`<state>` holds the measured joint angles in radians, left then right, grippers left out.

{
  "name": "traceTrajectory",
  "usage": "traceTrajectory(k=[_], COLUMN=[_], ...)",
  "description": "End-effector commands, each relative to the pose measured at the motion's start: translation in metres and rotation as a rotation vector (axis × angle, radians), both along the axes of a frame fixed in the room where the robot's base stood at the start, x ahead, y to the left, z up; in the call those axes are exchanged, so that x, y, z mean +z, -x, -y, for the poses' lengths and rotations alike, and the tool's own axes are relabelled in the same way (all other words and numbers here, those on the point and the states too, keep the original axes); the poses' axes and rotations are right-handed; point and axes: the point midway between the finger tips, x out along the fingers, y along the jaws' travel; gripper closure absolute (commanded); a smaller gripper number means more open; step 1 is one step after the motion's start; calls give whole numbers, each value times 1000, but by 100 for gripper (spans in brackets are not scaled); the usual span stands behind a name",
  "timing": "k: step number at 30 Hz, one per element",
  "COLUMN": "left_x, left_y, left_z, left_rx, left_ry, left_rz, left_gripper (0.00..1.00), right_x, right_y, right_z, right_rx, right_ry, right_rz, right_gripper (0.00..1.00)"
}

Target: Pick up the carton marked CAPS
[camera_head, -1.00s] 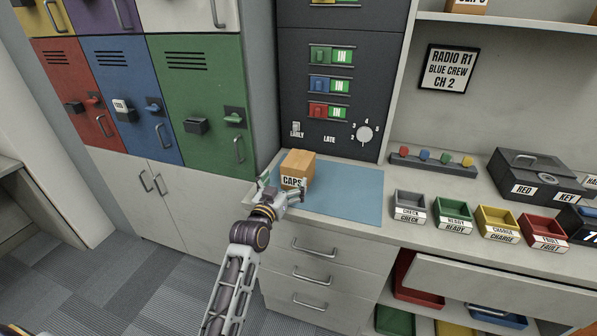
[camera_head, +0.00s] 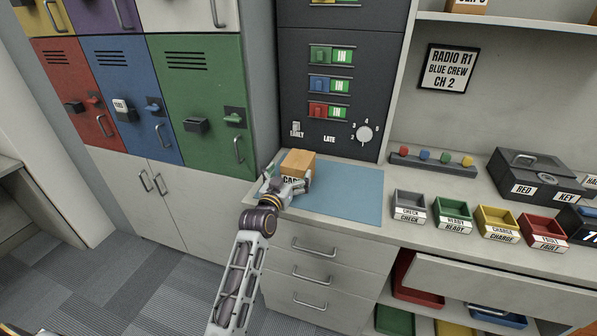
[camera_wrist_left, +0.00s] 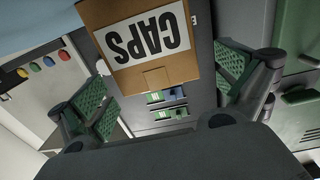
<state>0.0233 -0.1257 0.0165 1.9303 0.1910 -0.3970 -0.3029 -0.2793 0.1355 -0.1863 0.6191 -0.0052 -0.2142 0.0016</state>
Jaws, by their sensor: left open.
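The tan carton marked CAPS (camera_head: 299,163) stands on the left part of a blue mat (camera_head: 345,194) on the counter. My left gripper (camera_head: 288,185) is open at the carton's near side and covers part of its label. In the left wrist view the carton (camera_wrist_left: 143,72) shows upside down, with its label facing the camera. My right gripper is not in view.
Small grey, green, yellow and red trays (camera_head: 453,213) line the counter to the right. A dark key box (camera_head: 540,175) stands behind them. A dark panel (camera_head: 338,95) with switches rises behind the mat. Coloured lockers (camera_head: 200,95) stand at left. The mat's right half is clear.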

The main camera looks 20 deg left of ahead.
Motion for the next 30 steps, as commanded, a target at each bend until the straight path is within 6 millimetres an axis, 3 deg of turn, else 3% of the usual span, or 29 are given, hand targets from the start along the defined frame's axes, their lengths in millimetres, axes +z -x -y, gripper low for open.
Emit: traceTrajectory(k=[21,30], left_x=[2,1], left_y=[-46,-51], left_z=[6,7], left_rx=[0,0], left_ry=[0,0], left_rz=[1,1], left_gripper=[0,0], right_x=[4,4], right_y=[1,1], right_z=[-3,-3], right_rx=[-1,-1], right_ry=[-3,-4], right_rz=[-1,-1], right_gripper=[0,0])
